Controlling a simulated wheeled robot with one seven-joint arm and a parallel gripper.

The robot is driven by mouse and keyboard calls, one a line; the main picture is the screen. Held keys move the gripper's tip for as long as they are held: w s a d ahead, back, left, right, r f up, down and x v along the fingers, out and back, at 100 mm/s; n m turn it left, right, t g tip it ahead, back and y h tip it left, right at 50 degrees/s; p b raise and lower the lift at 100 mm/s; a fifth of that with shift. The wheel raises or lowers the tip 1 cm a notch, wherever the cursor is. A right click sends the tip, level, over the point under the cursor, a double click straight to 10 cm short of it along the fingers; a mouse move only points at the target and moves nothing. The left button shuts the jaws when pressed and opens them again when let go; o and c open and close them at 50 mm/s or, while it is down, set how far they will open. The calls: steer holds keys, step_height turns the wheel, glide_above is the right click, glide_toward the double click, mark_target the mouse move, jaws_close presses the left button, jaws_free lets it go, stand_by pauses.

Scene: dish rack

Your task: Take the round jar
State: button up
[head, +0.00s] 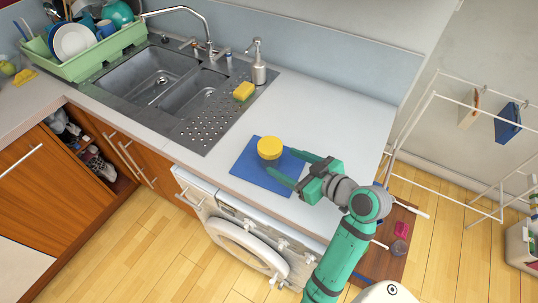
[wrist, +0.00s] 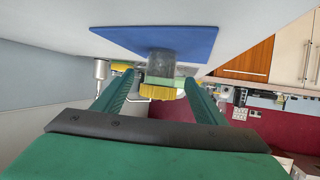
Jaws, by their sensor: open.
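The round jar has a ridged yellow lid (head: 269,147) and a grey, see-through body. It stands upright on a blue mat (head: 246,172) on the counter. My gripper (head: 279,162) reaches in from the right, its fingers level and open, with the tips right beside the jar. In the wrist view, which is upside down, the jar (wrist: 161,72) lies centred between the two fingers (wrist: 158,80), with a gap on each side. I cannot tell how far the tips reach past its near side. The blue mat (wrist: 140,38) shows beneath the jar.
A yellow sponge (head: 243,91) and a soap dispenser (head: 258,65) stand by the sink (head: 150,80), farther back. A green dish rack (head: 90,55) is at the far left. A white drying rack (head: 440,100) stands to the right. The counter around the mat is clear.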

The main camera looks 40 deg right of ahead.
mark_target(270, 154)
steer(key=shift+x, duration=3.7)
steer(key=shift+a+r, duration=0.1)
steer(key=shift+r, duration=0.05)
steer(key=c, duration=1.3)
steer(key=shift+r, duration=0.1)
